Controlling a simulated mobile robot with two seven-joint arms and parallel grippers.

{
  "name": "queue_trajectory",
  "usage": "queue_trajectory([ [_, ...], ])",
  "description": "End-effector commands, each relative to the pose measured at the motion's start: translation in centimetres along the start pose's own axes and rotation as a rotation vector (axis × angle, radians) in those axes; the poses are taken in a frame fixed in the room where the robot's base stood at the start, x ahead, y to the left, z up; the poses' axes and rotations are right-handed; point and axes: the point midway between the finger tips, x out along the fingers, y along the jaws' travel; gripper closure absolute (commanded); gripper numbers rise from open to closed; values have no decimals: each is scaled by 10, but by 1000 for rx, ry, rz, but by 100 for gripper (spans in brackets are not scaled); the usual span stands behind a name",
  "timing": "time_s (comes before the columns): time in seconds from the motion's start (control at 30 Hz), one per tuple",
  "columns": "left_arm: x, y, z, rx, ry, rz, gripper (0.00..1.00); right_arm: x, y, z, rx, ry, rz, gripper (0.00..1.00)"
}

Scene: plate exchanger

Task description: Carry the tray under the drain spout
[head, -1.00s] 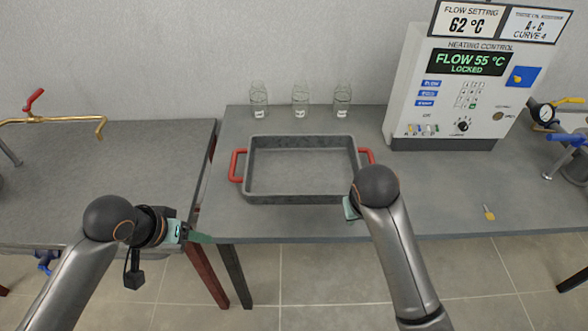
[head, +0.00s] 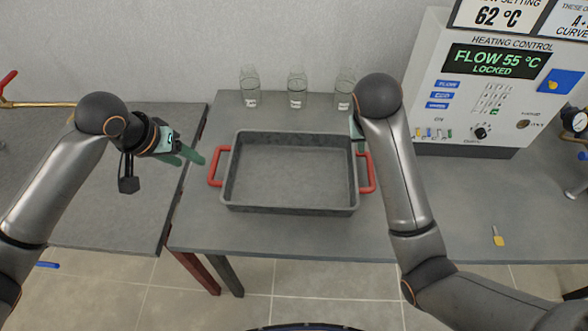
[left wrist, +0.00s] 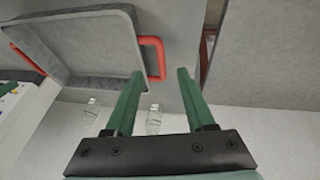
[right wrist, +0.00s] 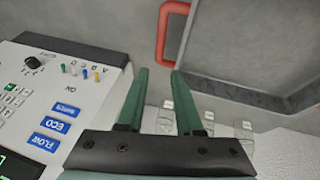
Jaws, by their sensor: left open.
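The grey rectangular tray (head: 290,208) sits empty on the table, with a red left handle (head: 215,166) and a red right handle (head: 367,172). My left gripper (head: 188,157) is open and empty, just left of the left handle and apart from it. The left wrist view shows that handle (left wrist: 155,58) beyond the fingertips. My right gripper (right wrist: 160,71) is open and empty, with the right handle (right wrist: 164,40) ahead of its tips; in the head view my arm mostly hides it. A brass pipe (head: 38,104), possibly the drain spout, is at far left, its end hidden by my left arm.
Several glass bottles, one (head: 297,92) in the middle, stand behind the tray. The heating control box (head: 478,90) stands to the right. A small yellow-tipped item (head: 498,240) lies at the right front. A narrow gap separates the left table (head: 110,215) from the tray's table (head: 205,225).

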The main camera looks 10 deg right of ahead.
Motion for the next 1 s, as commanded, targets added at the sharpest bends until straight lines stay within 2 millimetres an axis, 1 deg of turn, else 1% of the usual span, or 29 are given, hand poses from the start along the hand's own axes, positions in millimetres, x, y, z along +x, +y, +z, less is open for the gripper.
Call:
queue_trajectory([
  [0.27,4,0,0,0,0,1,45,3,1,-1,-1,4,3,65],
  [0.37,9,0,0,0,-1,1,45,8,1,-2,-4,8,5,65],
  [0.57,27,0,1,0,-2,0,45,27,3,0,-2,-1,8,65],
  [0.6,37,1,1,-1,-4,2,45,37,1,1,-1,-6,3,65],
  [0.8,77,1,1,0,-3,0,45,77,1,1,0,-5,2,65],
  [1.0,108,0,0,0,-1,1,45,108,0,1,0,-3,1,65],
])
